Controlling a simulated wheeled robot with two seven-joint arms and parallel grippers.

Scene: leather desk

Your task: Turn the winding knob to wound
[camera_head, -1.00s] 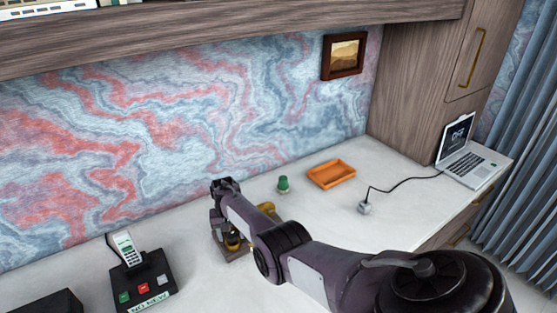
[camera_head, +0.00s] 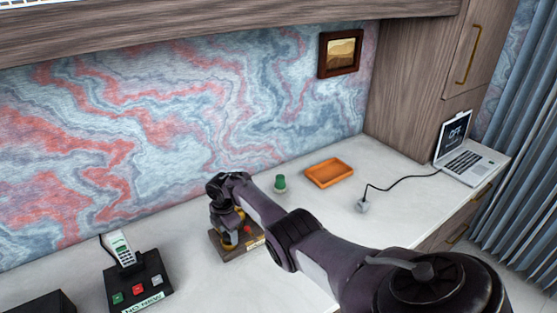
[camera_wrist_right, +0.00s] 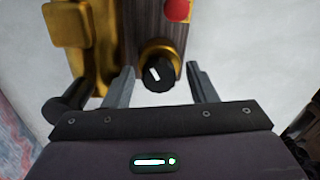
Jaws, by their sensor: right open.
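The winding knob (camera_wrist_right: 158,74) is a black round knob with a white mark, set in a brass ring on a wooden base with brass parts. In the right wrist view it lies between the two fingers of my right gripper (camera_wrist_right: 162,85), which are apart with gaps on both sides. In the head view my right gripper (camera_head: 226,222) points down over the wooden base (camera_head: 243,254), and it hides the knob there. A red button (camera_wrist_right: 178,9) sits on the same base, and it also shows in the head view (camera_head: 248,229). My left gripper is not in view.
A black box with buttons and a white handset (camera_head: 140,285) stands at the left. A green object (camera_head: 280,183), an orange tray (camera_head: 329,173), a plug with a cable (camera_head: 362,206) and a laptop (camera_head: 467,160) lie to the right. The desk between is clear.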

